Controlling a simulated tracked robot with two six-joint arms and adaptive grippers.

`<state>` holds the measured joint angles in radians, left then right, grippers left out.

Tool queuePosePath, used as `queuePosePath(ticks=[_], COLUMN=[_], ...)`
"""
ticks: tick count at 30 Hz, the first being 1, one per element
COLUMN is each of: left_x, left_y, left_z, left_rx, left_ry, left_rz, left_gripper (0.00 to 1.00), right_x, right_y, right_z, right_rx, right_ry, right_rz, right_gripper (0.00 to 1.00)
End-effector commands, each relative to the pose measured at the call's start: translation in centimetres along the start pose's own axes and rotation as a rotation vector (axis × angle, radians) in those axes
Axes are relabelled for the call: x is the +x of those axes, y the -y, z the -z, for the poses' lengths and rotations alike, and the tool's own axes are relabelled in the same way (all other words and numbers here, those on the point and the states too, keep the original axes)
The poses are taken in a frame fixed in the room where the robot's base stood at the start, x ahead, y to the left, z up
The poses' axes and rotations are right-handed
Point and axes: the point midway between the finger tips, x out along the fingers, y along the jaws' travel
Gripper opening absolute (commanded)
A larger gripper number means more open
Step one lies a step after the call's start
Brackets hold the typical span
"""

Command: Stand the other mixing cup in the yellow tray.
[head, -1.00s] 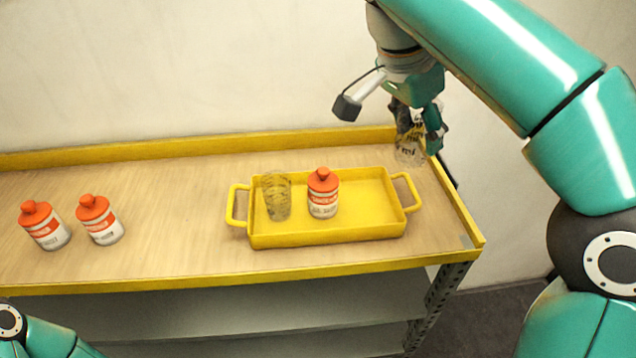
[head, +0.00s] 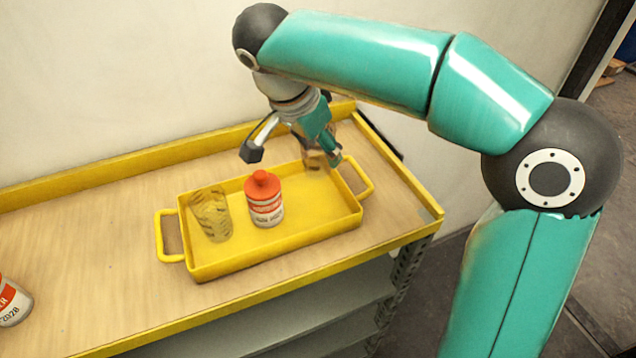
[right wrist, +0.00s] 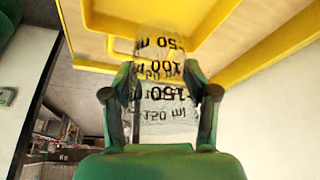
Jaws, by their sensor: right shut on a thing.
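The yellow tray (head: 270,258) sits on the bench top; its rim also shows in the right wrist view (right wrist: 110,18). One clear mixing cup (head: 211,214) stands in the tray's left part. My right gripper (head: 325,158) is shut on the other clear mixing cup (head: 315,160), above the tray's far right corner. In the right wrist view that cup (right wrist: 160,85) shows its black volume marks between the fingers (right wrist: 160,95). In the head view the gripper partly hides it, and I cannot tell whether it touches the tray. My left gripper is not in view.
An orange-capped bottle (head: 264,199) stands in the tray, right of the first cup. Another bottle (head: 12,300) is cut off at the left edge. The tray's right handle (head: 362,178) is close to my right gripper. Bare bench lies left of the tray.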

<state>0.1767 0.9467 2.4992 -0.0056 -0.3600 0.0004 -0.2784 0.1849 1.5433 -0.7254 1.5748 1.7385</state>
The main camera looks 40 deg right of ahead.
Motion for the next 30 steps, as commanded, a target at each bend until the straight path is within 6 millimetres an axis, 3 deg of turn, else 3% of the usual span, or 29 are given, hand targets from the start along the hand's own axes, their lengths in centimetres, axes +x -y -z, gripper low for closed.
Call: queuePosePath(ticks=[3,17,25,26,30], left_x=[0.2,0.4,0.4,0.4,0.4], left_y=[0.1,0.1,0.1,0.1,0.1], left_z=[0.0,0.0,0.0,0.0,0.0], left_rx=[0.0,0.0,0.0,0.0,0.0], left_ry=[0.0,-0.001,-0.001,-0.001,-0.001], left_rz=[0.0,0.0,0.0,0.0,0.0], left_gripper=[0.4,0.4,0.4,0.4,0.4], right_x=[2.4,6.8,7.4,7.5,7.5], right_y=[-0.1,-0.1,-0.1,-0.1,-0.1], right_z=[-0.9,-2.7,-3.0,-3.0,-3.0], right_rx=[0.0,0.0,0.001,0.001,0.001], right_ry=[0.0,-0.001,0.001,0.001,0.0], right_rz=[-0.003,-0.002,0.0,-0.001,-0.001], right_gripper=[0.39,0.38,0.38,0.58,0.81])
